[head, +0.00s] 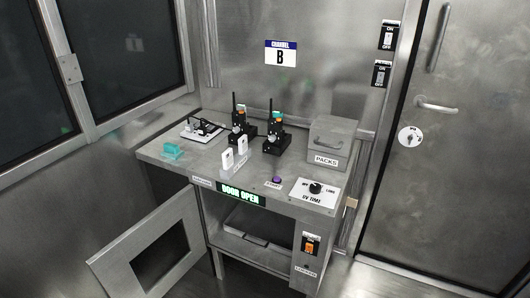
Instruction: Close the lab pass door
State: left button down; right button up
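The lab pass door (140,240) is a grey metal square frame with a dark window. It stands swung open at the lower left of the head view, out from the left front edge of the steel cabinet (216,268). The cabinet's compartment (245,222) is open at the front, with a pale flat item (243,238) inside. A green-lit display (241,195) above it reads "DOOR OPEN". Neither of my grippers is in the head view.
On the cabinet top are two black radios (273,136), a grey PACKS box (331,143), a teal block (172,151) and a UV TIME dial (316,188). An orange switch (309,246) is on the front. A closed larger door (455,160) stands at right.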

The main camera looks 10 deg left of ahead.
aim_at(149, 258)
jog(key=i, duration=1)
jog(key=u, duration=0.4)
jog(key=i+u, duration=0.15)
jog(key=u, duration=0.25)
jog(key=l+u, duration=0.1)
jog(key=u, duration=0.3)
jog(key=i+l+u, duration=0.1)
jog(key=u, duration=0.3)
